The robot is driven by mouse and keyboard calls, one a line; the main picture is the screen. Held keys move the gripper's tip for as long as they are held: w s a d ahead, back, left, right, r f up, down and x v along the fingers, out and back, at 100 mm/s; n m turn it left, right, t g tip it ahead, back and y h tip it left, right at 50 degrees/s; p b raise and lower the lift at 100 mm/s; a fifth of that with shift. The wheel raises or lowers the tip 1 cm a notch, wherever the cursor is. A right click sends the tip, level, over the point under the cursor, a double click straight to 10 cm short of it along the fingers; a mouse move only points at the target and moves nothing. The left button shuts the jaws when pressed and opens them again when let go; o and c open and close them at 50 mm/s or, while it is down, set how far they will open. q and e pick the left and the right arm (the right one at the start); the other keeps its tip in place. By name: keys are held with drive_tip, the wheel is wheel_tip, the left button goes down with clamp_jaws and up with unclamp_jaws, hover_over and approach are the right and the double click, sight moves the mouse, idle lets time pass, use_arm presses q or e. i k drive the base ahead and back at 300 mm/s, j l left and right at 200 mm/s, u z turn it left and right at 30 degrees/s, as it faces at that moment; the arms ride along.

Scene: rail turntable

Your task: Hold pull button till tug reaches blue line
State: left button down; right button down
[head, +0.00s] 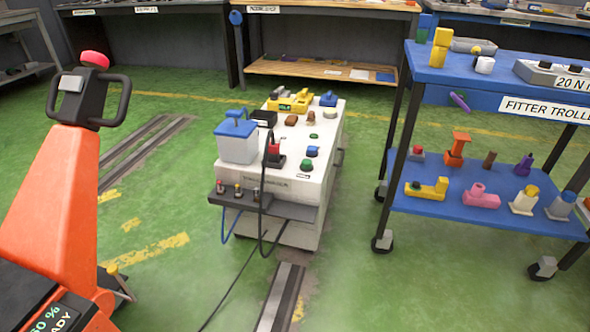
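A white cabinet (318,210) stands on the green floor in the middle of the head view. Its top carries several small controls, among them a green button (306,165), a blue-topped one (312,151) and a red one (275,152); their labels are too small to read, so I cannot tell which is the pull button. At the left is an orange machine (55,190) with a black loop handle (92,100) and a display ending in "ADY"; I cannot tell whether it is the tug. I see no blue line. Neither of my grippers is in view.
A blue fitter trolley (470,205) with loose parts stands at right. Workbenches (330,68) line the back. Floor rails show at left (140,150) and at the bottom (281,300). A black cable crosses the floor near the cabinet. Green floor is open between machine and cabinet.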

sight(306, 163)
drive_tip(key=i+l+u, duration=0.1)
drive_tip(key=i, duration=0.45)
drive_tip(key=i+l, duration=0.4)
drive_tip(key=i+l+u, duration=0.15)
drive_tip(key=i, duration=0.45)
drive_tip(key=l, duration=0.1)
